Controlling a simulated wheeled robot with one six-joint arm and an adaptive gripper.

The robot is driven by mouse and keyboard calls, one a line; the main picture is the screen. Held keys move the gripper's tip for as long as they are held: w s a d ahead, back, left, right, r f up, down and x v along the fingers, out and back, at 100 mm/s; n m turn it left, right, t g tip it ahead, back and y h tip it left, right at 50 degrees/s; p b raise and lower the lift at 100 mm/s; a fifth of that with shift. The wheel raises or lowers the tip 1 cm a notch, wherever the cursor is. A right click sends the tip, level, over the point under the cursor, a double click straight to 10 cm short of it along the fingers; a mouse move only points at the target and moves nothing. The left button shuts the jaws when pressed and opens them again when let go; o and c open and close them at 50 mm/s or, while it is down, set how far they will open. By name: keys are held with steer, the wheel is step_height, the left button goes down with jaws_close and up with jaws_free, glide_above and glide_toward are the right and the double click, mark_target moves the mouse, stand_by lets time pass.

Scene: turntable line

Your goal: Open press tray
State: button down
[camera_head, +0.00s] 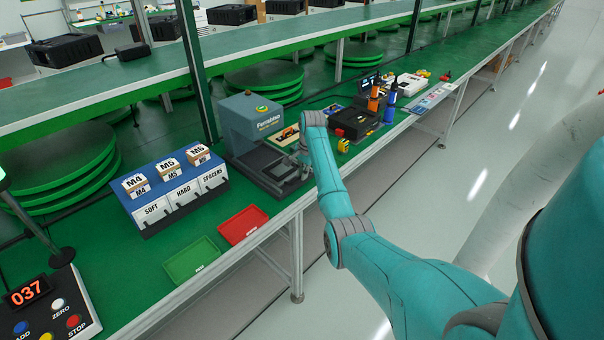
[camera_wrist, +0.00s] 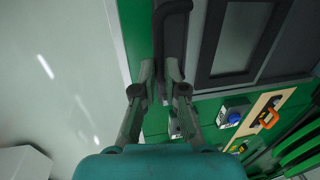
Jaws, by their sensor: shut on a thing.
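The grey-blue press (camera_head: 247,122) with a yellow and green label stands on the green bench in the head view. Its dark low tray (camera_head: 268,168) lies at its foot, towards the bench's front edge. The tray shows in the wrist view as a grey panel in a dark frame (camera_wrist: 206,58). My gripper (camera_head: 303,166) is at the tray's front side, partly hidden by my wrist. In the wrist view my gripper (camera_wrist: 161,76) has its fingers closed around the dark bar handle (camera_wrist: 173,32). How far the tray is out is hard to tell.
A blue bin unit (camera_head: 178,192) with M4, M5 and M6 boxes stands left of the press. A red tray (camera_head: 243,224) and a green tray (camera_head: 192,262) lie in front. Tools and a black case (camera_head: 355,122) crowd the bench to the right. The floor aisle is clear.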

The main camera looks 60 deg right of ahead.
steer(key=shift+s, duration=0.3)
steer(key=c, duration=1.2)
jaws_free()
steer(key=r, duration=0.4)
steer(key=s+r, duration=0.1)
steer(key=r, duration=0.3)
steer(key=s+r, duration=0.1)
steer(key=r, duration=0.2)
steer(key=shift+a+r, duration=0.3)
steer(key=shift+r, duration=0.1)
steer(key=shift+s, duration=0.1)
